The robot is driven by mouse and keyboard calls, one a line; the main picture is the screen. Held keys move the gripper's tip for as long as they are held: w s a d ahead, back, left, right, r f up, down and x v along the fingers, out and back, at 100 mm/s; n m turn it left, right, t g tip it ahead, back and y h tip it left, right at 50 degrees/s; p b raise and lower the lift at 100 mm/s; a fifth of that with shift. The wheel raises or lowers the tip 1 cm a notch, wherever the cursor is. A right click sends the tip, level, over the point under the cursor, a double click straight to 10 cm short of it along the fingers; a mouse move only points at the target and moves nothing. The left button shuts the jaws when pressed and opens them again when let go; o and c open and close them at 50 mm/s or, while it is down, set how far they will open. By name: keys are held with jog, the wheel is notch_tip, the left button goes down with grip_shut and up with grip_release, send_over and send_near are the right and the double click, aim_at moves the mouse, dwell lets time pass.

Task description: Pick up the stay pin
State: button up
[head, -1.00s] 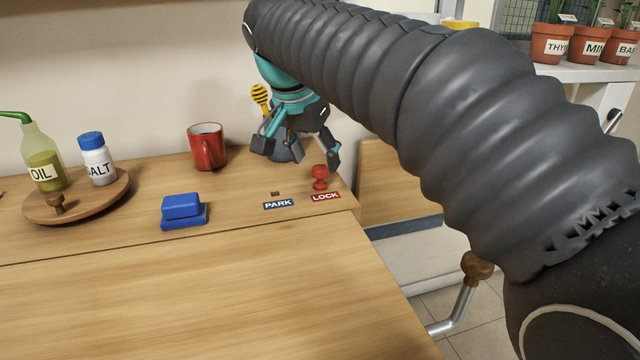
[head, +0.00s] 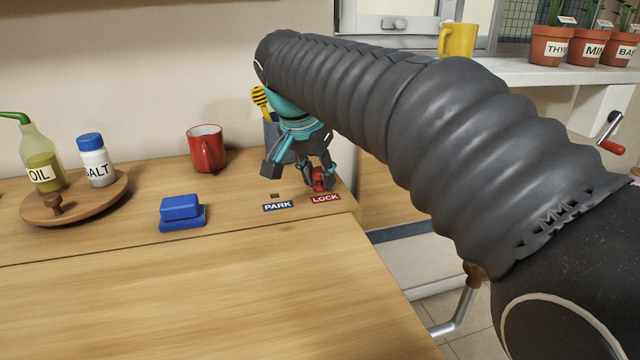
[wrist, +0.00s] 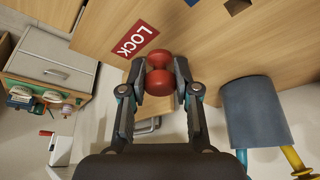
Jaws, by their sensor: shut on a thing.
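The stay pin is the red knobbed piece (head: 319,179) at the LOCK label (head: 325,198), near the right end of the wooden counter. In the wrist view the red stay pin (wrist: 160,76) sits between the two fingertips, with its rounded head and a second rounded part showing. My gripper (wrist: 159,80) is shut on it, one finger on each side. In the head view my gripper (head: 302,175) comes down from above and its fingers partly hide the pin. I cannot tell whether the pin's lower end is still in the counter.
The PARK label (head: 278,206) and a small dark hole (head: 275,196) lie just left. A blue block (head: 182,211), a red mug (head: 206,149) and a round tray (head: 108,204) stand further left. A grey-blue pot (wrist: 254,112) is close by the gripper.

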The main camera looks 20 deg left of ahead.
notch_tip(320, 180, up, 9)
jog(key=shift+r+p, duration=0.1)
jog(key=shift+p, duration=1.15)
jog(key=shift+r+p, duration=0.6)
jog(key=shift+r, duration=0.2)
